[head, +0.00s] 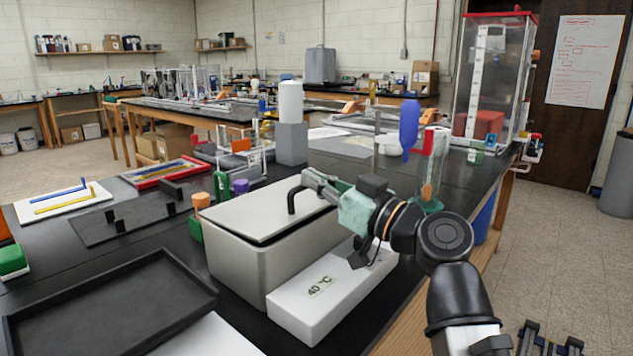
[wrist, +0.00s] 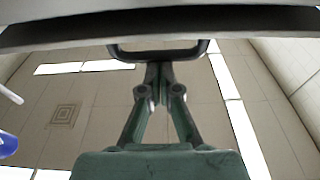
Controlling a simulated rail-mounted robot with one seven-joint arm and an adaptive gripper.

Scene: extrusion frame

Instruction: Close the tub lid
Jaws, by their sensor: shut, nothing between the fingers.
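The tub (head: 235,268) is a light grey box on the black bench, with a white block marked 40 °C (head: 325,300) along its front right side. Its pale lid (head: 250,208) lies over the top; a dark line shows under its front edges, and I cannot tell whether it is fully seated. A black loop handle (head: 291,201) stands on the lid, partly hidden by my gripper (head: 312,178). My gripper is shut and empty, with its fingertips at the handle. In the wrist view the shut fingers (wrist: 159,68) point at the black handle (wrist: 155,54).
A white bottle on a grey block (head: 291,140) stands behind the tub. A black tray (head: 110,305) lies at front left. A clear cylinder on a green base (head: 432,170) and a blue item (head: 409,125) are beyond my arm. The bench edge runs along the right.

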